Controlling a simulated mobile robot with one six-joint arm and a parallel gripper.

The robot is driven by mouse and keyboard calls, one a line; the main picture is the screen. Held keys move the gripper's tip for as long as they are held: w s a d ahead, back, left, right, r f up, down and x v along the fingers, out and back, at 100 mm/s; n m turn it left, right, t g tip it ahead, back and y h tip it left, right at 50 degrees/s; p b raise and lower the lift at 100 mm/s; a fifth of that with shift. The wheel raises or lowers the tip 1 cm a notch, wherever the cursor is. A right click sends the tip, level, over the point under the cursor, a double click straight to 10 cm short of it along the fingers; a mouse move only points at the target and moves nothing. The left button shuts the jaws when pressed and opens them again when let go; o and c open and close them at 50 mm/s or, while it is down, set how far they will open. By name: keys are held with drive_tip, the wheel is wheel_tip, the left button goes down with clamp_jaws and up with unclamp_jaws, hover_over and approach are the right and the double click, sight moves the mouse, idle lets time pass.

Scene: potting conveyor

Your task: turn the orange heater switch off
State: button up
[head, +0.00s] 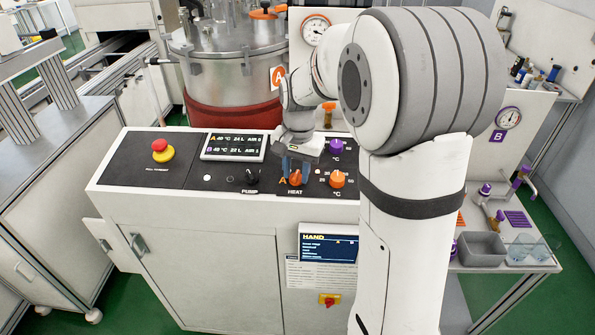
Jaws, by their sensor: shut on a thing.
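The orange heater switch (296,179) is a small knob on the dark control panel, above the label HEAT and beside an orange letter A. My gripper (295,167) comes down on it from above, with its blue fingers at either side of the knob. The gripper is shut on the switch. The fingers and wrist hide part of the knob, so its exact pointing direction is hard to tell.
A black PUMP knob (250,177) is left of the switch. An orange °C dial (337,179) and a purple dial (336,146) are close on the right. A red emergency button (159,146) and a display (233,147) are further left. A steel tank (228,70) stands behind.

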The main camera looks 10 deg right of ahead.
sight(293, 176)
drive_tip(key=n, duration=0.4)
drive_tip(key=shift+f+n+h+b, duration=0.1)
drive_tip(key=shift+n+h+b, duration=0.2)
drive_tip(key=shift+h+b, duration=0.1)
drive_tip(key=shift+n+b, duration=0.3)
drive_tip(key=shift+n, duration=1.9)
drive_tip(key=shift+h, duration=0.3)
drive_tip(key=o, duration=1)
drive_tip(key=shift+c, duration=0.2)
drive_tip(key=r, duration=0.5)
drive_tip(key=r+b, duration=0.1)
drive_tip(key=r, duration=0.2)
drive_tip(key=shift+s+a, duration=0.1)
drive_tip(key=shift+a, duration=0.25)
